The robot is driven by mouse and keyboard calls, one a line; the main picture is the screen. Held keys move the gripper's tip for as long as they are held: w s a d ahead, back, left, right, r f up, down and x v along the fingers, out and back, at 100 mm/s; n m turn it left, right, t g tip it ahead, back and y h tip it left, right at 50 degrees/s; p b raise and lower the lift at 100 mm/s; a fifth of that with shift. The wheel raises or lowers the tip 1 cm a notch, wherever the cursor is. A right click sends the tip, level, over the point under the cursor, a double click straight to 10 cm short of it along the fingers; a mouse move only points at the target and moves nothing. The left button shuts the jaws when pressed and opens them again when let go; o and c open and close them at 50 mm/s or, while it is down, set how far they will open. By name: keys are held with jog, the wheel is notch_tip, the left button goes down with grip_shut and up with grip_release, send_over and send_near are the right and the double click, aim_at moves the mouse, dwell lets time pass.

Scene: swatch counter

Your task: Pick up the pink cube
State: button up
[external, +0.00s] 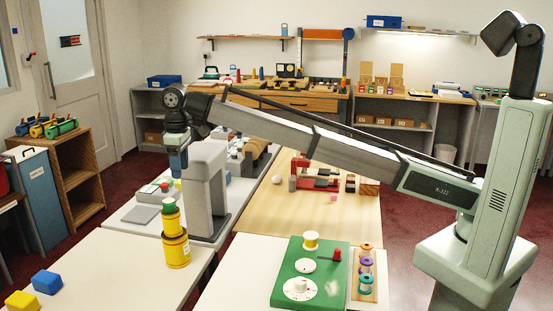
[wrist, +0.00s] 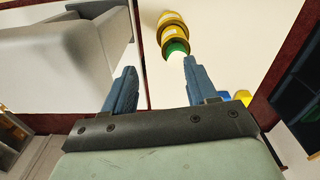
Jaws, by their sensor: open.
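A small pink cube (external: 333,198) lies on the light wooden table (external: 270,222) in the middle of the external view. It sits just in front of a red device (external: 318,183). I do not see it in the wrist view. My gripper (external: 178,172) is well to its left, raised above the white table and close to a grey upright machine (external: 206,190). In the wrist view my gripper (wrist: 159,72) has its two blue fingers wide apart with nothing between them. The pink cube's details are too small to tell.
A yellow canister stack (external: 176,245) with a green top stands just in front of my gripper; it also shows beyond the fingers in the wrist view (wrist: 173,30). A green board (external: 285,280) lies in front of the wooden table. The wooden table's near part is clear.

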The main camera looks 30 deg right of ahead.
jog(key=s+d+f+n, duration=0.1)
jog(key=d+f+n, duration=0.3)
jog(key=d+n, duration=0.9)
jog(key=n+t+h, duration=0.1)
jog(key=n, duration=0.5)
send_near(334, 195)
jog(key=shift+w+f, duration=0.25)
jog(key=shift+f, duration=0.7)
jog(key=shift+w+f, duration=0.25)
jog(key=shift+f, duration=0.7)
jog(key=shift+w+d+f, duration=0.1)
jog(key=shift+d+f, duration=0.1)
jog(key=shift+f, duration=1.1)
jog(key=shift+w+d+f, duration=0.1)
jog(key=shift+d+f, duration=0.1)
jog(key=shift+f, duration=1.1)
